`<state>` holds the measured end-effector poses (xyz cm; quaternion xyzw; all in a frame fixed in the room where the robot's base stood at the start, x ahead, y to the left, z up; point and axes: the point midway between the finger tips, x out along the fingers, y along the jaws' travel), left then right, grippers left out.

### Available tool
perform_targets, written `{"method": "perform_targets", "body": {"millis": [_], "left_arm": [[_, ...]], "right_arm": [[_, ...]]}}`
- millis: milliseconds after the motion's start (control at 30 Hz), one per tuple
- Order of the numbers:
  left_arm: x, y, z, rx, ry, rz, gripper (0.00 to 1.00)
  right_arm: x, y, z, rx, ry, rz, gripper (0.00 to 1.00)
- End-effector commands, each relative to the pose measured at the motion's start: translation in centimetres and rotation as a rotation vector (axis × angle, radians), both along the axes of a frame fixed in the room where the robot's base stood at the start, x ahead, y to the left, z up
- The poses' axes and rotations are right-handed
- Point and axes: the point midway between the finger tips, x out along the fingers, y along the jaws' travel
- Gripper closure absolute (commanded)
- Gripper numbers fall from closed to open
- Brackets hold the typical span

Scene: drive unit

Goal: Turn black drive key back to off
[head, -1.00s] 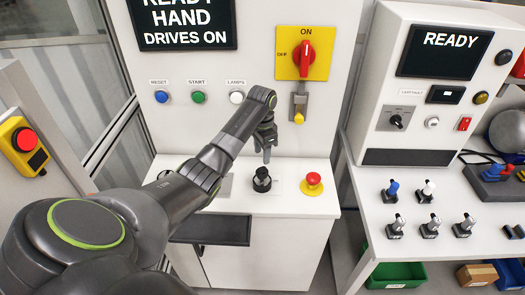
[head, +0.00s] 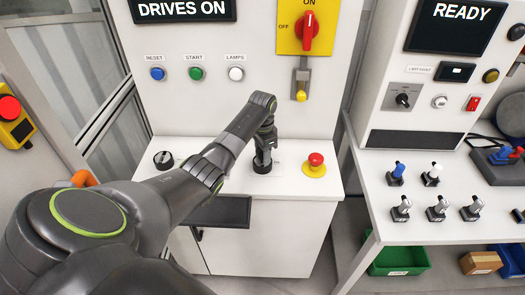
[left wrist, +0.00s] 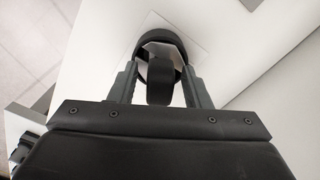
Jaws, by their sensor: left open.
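The black drive key (head: 262,167) stands on the white shelf of the drive cabinet, left of the red mushroom button. My left gripper (head: 263,156) points down over it from above, with its arm coming in from the left. In the left wrist view the open fingers (left wrist: 159,92) stand on either side of the key's black grip (left wrist: 160,82), inside a dark round collar. I cannot tell whether the fingers touch the grip. The key's markings are mostly hidden. My right gripper is not in view.
A red mushroom button (head: 315,164) stands close to the right of the key, and a black selector knob (head: 163,160) sits further left. The panel behind carries a red rotary switch (head: 309,30) and several push buttons. A dark tray (head: 218,212) juts out in front.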

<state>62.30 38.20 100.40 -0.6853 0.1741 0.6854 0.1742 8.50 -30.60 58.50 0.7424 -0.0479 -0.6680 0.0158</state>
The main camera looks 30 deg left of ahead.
Motion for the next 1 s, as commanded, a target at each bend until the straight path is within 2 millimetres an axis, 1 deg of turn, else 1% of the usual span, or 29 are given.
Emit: {"method": "perform_targets", "body": {"millis": [67, 167, 400, 533, 633, 1000], "left_arm": [[0.0, 0.0, 0.0, 0.0, 0.0, 0.0, 0.56], [0.0, 0.0, 0.0, 0.0, 0.0, 0.0, 0.68], [0.0, 0.0, 0.0, 0.0, 0.0, 0.0, 1.0], [0.0, 0.0, 0.1, 0.0, 0.0, 0.004, 1.0], [0.0, 0.0, 0.2, 0.0, 0.001, 0.03, 1.0], [0.0, 0.0, 0.3, 0.0, 0.001, 0.217, 1.0]], "right_arm": [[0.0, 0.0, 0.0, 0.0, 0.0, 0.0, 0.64], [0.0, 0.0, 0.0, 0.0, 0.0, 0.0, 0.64], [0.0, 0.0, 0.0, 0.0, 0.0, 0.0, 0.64], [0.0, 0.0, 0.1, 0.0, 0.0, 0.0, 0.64], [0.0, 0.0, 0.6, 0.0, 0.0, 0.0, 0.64], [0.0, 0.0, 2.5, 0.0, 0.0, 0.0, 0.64]]}}
